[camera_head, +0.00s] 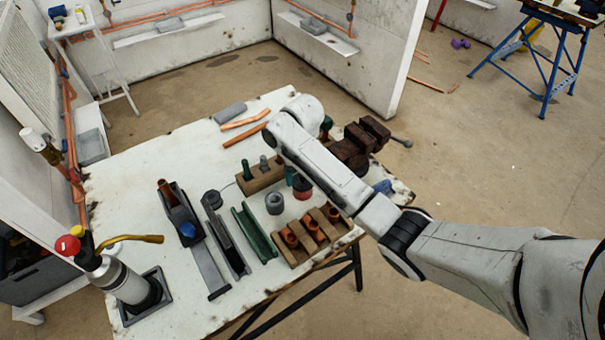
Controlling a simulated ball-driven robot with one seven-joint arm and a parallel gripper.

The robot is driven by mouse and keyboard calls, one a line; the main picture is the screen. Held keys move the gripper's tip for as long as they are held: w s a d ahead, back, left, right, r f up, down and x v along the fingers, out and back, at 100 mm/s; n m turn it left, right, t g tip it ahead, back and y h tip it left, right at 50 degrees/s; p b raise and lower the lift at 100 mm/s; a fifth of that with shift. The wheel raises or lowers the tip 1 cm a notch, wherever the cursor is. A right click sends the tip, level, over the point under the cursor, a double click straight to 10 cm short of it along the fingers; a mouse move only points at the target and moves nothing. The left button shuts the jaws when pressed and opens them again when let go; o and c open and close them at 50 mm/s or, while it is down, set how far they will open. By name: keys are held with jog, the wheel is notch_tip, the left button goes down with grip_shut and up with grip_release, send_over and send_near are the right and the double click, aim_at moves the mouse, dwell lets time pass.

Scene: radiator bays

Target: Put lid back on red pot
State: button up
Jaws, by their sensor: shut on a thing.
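A small red pot (303,194) stands on the white worktable, just left of my forearm. A dark shape covers its top; I cannot tell whether this is the lid or part of my gripper. My arm reaches over the table from the right, with its wrist above and behind the pot. The forearm hides the space below the wrist, so I cannot make out the gripper's fingers or a separate lid. A grey pot (274,204) stands open to the left of the red pot.
A wooden block with pegs (262,178) is behind the pots, and a rack of copper fittings (312,235) is in front. A green channel (255,235) lies to the left. A rusty vise (358,145) stands behind my forearm. A gas torch (120,278) is at the front left.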

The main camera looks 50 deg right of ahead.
dwell(0.9)
jog(key=o, duration=1.1)
jog(key=shift+r+p, duration=2.45)
jog(key=shift+p, duration=0.15)
jog(key=shift+r+p, duration=0.4)
jog(key=shift+r, duration=0.65)
grip_shut()
